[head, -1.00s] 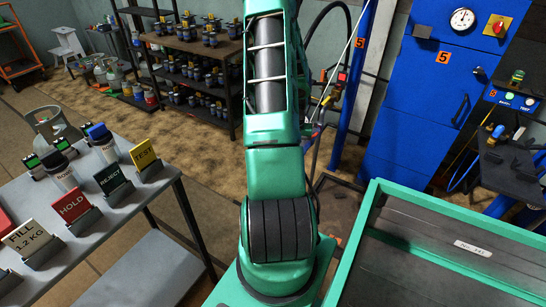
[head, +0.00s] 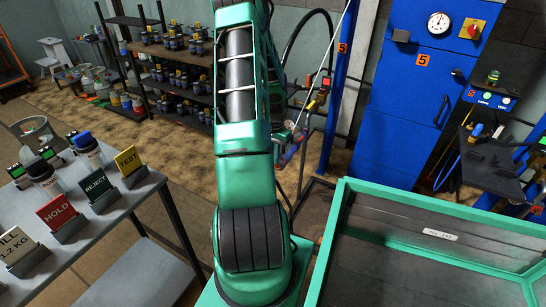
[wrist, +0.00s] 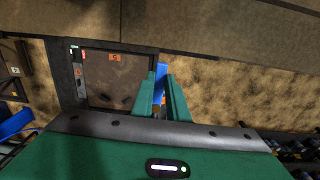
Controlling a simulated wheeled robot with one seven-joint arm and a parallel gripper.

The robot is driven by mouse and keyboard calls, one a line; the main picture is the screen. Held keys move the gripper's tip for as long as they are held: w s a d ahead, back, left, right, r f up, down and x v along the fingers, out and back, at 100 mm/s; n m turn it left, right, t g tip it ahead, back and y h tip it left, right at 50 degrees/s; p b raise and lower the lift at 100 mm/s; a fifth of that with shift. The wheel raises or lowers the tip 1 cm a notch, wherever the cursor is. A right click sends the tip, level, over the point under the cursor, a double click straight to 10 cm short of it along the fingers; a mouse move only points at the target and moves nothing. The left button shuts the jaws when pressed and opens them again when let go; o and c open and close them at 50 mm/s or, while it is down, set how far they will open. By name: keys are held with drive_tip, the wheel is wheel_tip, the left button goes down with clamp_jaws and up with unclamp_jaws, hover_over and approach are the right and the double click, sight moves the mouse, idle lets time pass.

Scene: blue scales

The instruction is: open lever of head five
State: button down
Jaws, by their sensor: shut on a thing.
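Head five is the blue post (head: 342,60) with an orange 5 tag, right of my arm in the head view. A black hose and small red and yellow fittings (head: 313,105) hang beside it. My gripper (wrist: 164,100) shows in the wrist view as two green fingers close together, shut on a small part between them. An orange bit and the blue post (wrist: 161,72) show in the gap. The held part appears to be the lever, but the fingers hide most of it. In the head view my arm largely covers the gripper.
A floor plate marked 5 (wrist: 118,82) lies left of the fingers in the wrist view. A green-rimmed bin (head: 430,208) stands at front right, a blue cabinet (head: 420,80) behind. A sign table (head: 150,200) is at left, and a loaded shelf (head: 165,85) behind.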

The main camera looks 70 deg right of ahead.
drive_tip(key=shift+w, duration=0.15)
drive_tip(key=c, duration=1.7)
unclamp_jaws()
wheel_tip(320, 180, up, 11)
drive_tip(key=shift+f, duration=0.1)
drive_tip(key=shift+a, duration=0.1)
